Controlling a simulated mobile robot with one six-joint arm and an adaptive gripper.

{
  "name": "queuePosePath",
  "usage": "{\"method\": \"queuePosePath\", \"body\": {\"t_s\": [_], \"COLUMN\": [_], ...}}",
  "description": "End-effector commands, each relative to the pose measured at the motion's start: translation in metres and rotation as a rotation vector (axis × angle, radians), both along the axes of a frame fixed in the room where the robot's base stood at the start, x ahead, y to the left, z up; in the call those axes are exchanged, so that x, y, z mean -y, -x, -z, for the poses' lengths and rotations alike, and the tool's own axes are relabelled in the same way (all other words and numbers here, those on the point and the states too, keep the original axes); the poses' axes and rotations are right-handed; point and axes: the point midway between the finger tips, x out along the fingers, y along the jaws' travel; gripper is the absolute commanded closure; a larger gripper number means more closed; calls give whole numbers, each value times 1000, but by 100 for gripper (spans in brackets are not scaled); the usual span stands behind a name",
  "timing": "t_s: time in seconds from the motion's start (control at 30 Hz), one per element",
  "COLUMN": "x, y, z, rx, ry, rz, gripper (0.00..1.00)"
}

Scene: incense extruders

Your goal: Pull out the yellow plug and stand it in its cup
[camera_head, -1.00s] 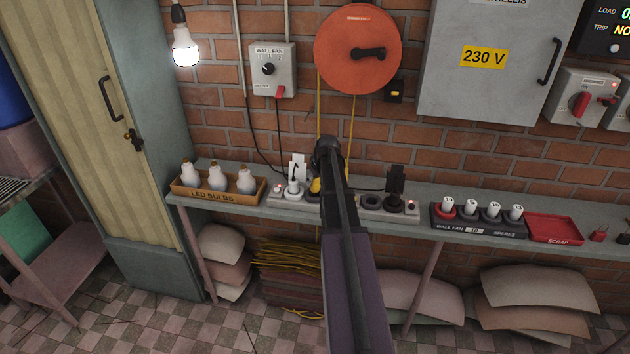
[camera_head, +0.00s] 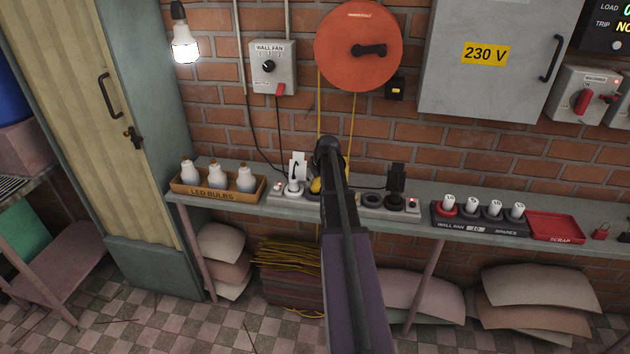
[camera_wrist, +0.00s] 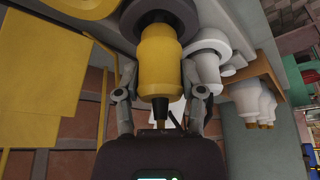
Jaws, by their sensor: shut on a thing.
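The yellow plug (camera_wrist: 160,62) stands with one end at a dark round ring (camera_wrist: 138,22) in the wrist view; I cannot tell whether it is fully seated there. My gripper (camera_wrist: 160,88) has a finger on each side of the plug and is shut on it. In the head view only a sliver of the yellow plug (camera_head: 315,186) shows, left of my arm, which hides the gripper. I cannot make out the plug's cup for certain.
A white plug (camera_head: 294,187) stands close on the left, also seen in the wrist view (camera_wrist: 207,68). A black plug (camera_head: 396,180) and dark ring (camera_head: 373,198) are right of my arm. The bulb box (camera_head: 217,195), spares tray (camera_head: 480,228) and scrap tray (camera_head: 556,228) share the shelf.

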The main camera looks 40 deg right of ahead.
Motion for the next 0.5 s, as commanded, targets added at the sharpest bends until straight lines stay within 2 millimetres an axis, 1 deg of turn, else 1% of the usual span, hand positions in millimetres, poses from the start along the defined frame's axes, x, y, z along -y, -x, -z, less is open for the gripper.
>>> {"method": "queuePosePath", "body": {"t_s": [0.5], "x": [0], "y": [0], "z": [8], "rx": [0], "ry": [0], "rz": [0], "gripper": [96]}}
